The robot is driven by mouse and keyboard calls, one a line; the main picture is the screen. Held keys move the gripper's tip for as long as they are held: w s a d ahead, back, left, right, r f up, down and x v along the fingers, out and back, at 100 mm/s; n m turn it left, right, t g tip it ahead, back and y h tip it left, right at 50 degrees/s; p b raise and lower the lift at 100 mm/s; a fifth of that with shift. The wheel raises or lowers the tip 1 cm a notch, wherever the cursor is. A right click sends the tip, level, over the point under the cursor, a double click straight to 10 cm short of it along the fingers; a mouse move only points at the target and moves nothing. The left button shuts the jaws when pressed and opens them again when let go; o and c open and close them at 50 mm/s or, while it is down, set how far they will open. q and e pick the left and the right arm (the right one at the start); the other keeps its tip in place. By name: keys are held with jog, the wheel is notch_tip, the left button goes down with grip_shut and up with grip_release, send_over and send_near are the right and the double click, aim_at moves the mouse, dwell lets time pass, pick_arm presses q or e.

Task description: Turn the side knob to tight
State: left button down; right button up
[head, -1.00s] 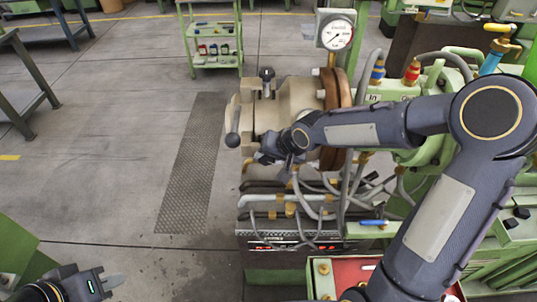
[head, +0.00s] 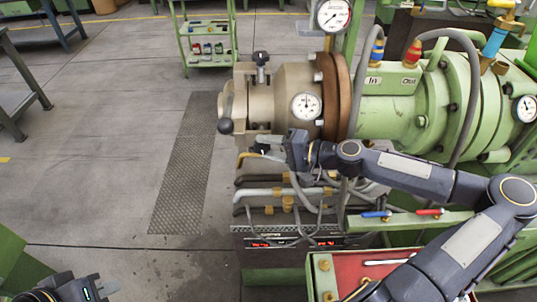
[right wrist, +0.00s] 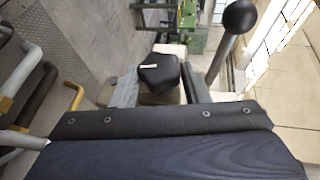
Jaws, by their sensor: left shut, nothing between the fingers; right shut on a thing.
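The side knob is a black, faceted knob with a white mark (right wrist: 160,70), low on the side of the beige extruder head (head: 290,84). In the right wrist view it sits between my right gripper's fingers (right wrist: 160,88), which are shut on it. In the head view my right gripper (head: 268,152) is at the lower side of the extruder head, and the knob is mostly hidden by the fingers. The mark's position against any tight label cannot be told. My left gripper (head: 97,290) is shut and empty at the lower left, away from the machine.
A lever with a black ball (head: 225,126) sticks out just left of my right gripper; its ball (right wrist: 240,17) is close by in the right wrist view. Another black knob (head: 261,57) stands on top. Pipes (head: 265,193) run below. Floor at left is open.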

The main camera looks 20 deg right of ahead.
jog(key=shift+f+m+t+y+b, duration=0.25)
jog(key=shift+m+t+y+b, duration=0.3)
jog(key=shift+y+b, duration=0.85)
jog(key=shift+h+b, duration=0.3)
jog(key=shift+b, duration=0.05)
jog(key=o, duration=1)
jog(key=shift+a, duration=0.1)
jog(key=b+v, duration=0.1)
jog(key=v, duration=0.7)
